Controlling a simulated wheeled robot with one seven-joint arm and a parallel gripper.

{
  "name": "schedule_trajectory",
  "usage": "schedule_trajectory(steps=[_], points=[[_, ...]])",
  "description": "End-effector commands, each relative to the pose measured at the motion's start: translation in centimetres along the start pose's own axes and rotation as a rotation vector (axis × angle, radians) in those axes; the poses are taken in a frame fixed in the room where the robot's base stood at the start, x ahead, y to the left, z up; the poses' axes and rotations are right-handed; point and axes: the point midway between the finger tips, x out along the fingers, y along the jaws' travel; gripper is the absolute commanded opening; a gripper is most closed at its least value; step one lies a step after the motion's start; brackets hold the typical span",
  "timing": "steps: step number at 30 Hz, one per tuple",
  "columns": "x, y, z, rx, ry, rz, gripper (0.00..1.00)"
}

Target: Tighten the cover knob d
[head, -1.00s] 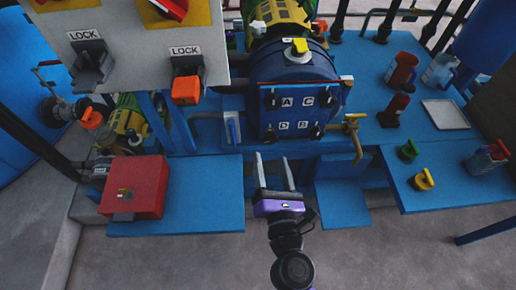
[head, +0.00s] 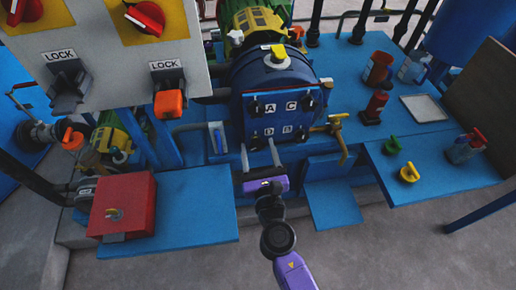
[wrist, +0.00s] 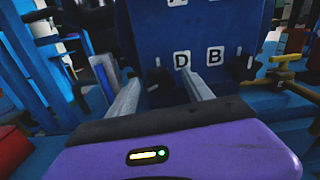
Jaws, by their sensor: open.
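The blue autoclave cover (head: 279,119) carries labels A, C, D and B, with dark knobs near its corners. Cover knob d (head: 256,143) is the lower left one, beside label D. In the wrist view knob d (wrist: 158,77) shows as a dark shape between and beyond my fingertips. My gripper (head: 258,148) is open, its two fingers pointing at the cover's lower left part. It also shows in the wrist view (wrist: 160,76), with nothing held. I cannot tell whether a finger touches the knob.
The lower right knob (wrist: 243,67) is beside label B. A yellow-handled valve pipe (head: 338,135) stands right of the cover. A red box (head: 122,205) sits on the left blue shelf, and a control panel (head: 105,45) hangs upper left.

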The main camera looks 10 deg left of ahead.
Motion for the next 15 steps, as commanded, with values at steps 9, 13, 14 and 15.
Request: schedule_trajectory(steps=[9, 13, 14, 15], points=[[0.28, 0.02, 0.00, 0.001, 0.000, 0.000, 0.59], [0.27, 0.02, 0.00, 0.001, 0.000, 0.001, 0.34], [0.27, 0.02, 0.00, 0.001, 0.000, 0.000, 0.28], [0.27, 0.02, 0.00, 0.001, 0.000, 0.000, 0.20]])
